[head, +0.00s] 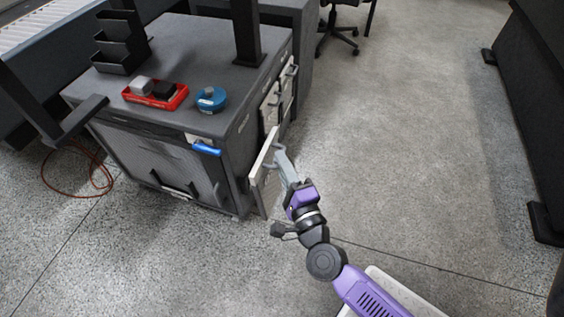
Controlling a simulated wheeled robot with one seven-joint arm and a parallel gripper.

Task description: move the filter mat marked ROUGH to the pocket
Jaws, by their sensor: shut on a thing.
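A flat, pale panel (262,180), which looks like a filter mat, stands upright beside the right side of the dark cabinet, near its front corner. My gripper (280,152) is shut on it from the right, seemingly at its handle. No ROUGH mark can be read on it from here. Whether the panel touches the cabinet cannot be told. Two more pale panels with handles, one nearer (270,108) and one farther (288,82), sit on the cabinet's right side. I cannot tell which place is the pocket; part of that side is hidden behind the panel.
On the cabinet top (185,60) are a red tray (157,102) with small blocks, a blue round object (211,99) and a black tiered rack (122,42). A dark post (246,35) rises there. An orange cable (98,172) lies left. The floor right (410,130) is clear.

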